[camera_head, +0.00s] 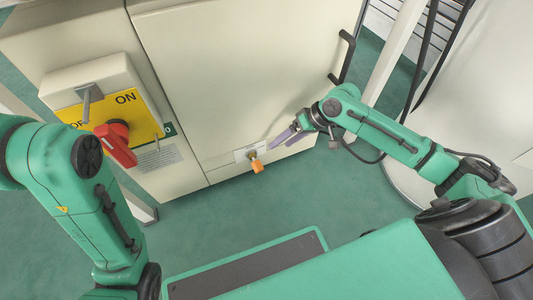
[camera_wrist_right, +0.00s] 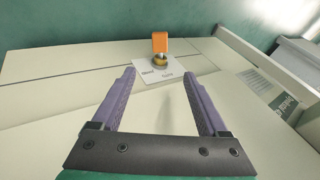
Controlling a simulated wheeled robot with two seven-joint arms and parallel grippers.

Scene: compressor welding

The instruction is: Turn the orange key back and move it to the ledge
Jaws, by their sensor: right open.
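The orange key (camera_head: 257,166) sits in a round brass-coloured lock on a small white label plate (camera_head: 246,153), low on the cream cabinet front. In the right wrist view the orange key (camera_wrist_right: 160,43) stands out from its lock, ahead of the fingertips. My right gripper (camera_head: 283,141) is open and empty, to the right of the key and apart from it. Its two purple fingers also show in the right wrist view (camera_wrist_right: 160,78). My left arm comes in from the left, but its gripper is out of view. I cannot make out a ledge for certain.
A red rotary switch (camera_head: 118,145) on a yellow ON/OFF plate (camera_head: 150,128) juts out at the left of the cabinet (camera_head: 240,70). A black handle (camera_head: 343,57) stands at the upper right. Dark cables hang further right. Green floor (camera_head: 205,225) lies clear below the key.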

